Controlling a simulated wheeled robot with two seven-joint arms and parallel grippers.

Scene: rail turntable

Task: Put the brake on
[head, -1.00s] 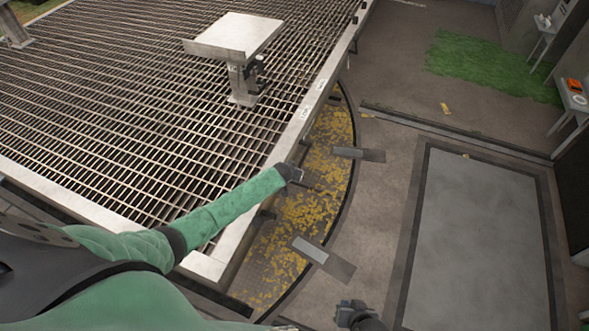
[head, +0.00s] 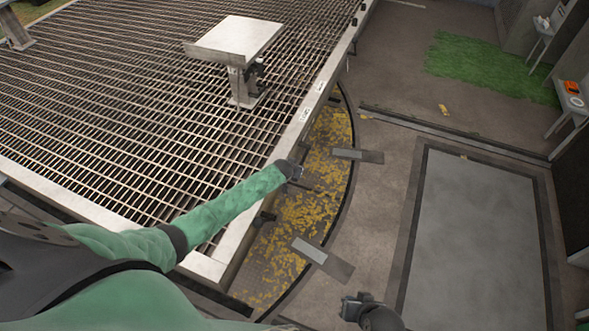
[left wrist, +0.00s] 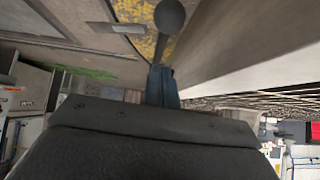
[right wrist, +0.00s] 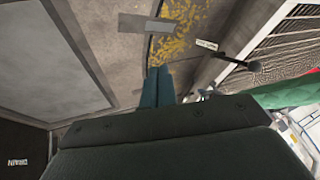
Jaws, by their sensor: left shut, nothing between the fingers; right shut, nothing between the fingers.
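The brake appears to be a dark lever with a round black knob (left wrist: 170,16), standing close beyond my left fingers in the left wrist view. In the right wrist view the knob (right wrist: 254,67) and its thin rod stick out from the side of the turntable deck. My left gripper (head: 297,174) is shut and empty at the deck's edge; its fingers (left wrist: 162,84) point toward the lever, and I cannot tell whether they touch it. The lever is not clear in the head view. My right gripper (head: 350,308) is shut and empty over the floor, apart from the deck.
The grated turntable deck (head: 110,95) has a pale metal rim with small labels (head: 305,115). A pedestal (head: 237,40) stands on it. A flat grey floor panel (head: 470,240) is clear at right.

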